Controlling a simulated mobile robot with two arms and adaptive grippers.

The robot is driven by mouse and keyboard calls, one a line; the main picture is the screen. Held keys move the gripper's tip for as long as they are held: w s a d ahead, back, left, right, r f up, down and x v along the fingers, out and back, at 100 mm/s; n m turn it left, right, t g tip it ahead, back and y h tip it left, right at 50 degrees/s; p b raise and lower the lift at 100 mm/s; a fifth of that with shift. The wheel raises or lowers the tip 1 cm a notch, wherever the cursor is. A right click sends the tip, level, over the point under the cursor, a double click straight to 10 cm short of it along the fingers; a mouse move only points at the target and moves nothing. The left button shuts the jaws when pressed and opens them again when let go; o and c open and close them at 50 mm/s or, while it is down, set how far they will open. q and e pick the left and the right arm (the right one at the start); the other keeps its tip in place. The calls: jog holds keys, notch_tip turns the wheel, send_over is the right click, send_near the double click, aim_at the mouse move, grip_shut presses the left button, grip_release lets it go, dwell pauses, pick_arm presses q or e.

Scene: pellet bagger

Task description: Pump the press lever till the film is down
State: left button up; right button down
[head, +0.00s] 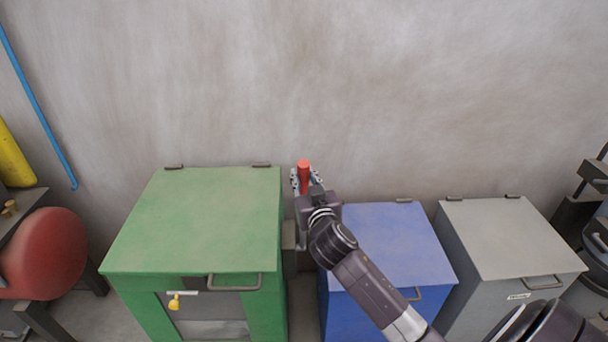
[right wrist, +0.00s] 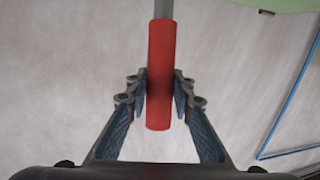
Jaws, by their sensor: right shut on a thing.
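The press lever's red grip (head: 304,165) stands between the green machine and the blue box, near the wall. My right gripper (head: 305,180) is shut on this red grip. In the right wrist view the red grip (right wrist: 161,75) lies between the two fingers of my right gripper (right wrist: 160,97), and a grey lever rod (right wrist: 164,8) runs out of the grip at the top. The green machine (head: 200,215) has its lid closed, and a strip of pale film (head: 215,329) shows low in its front opening. How far down the film is cannot be told. My left gripper is not in view.
A blue box (head: 390,240) and a grey box (head: 505,240), both lidded, stand right of the lever. A red round part (head: 42,252) and a yellow cylinder (head: 13,158) are at the far left. A narrow gap separates the green machine and blue box.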

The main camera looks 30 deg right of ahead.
jog(key=shift+w+d+r, duration=0.1)
jog(key=shift+d+r, duration=0.05)
jog(key=shift+r, duration=0.2)
jog(key=c, duration=2.1)
grip_release()
jog(key=o, duration=0.4)
jog(key=shift+w+f, duration=0.25)
jog(key=shift+o, duration=0.2)
jog(key=v, duration=1.2)
jog(key=shift+f, duration=0.1)
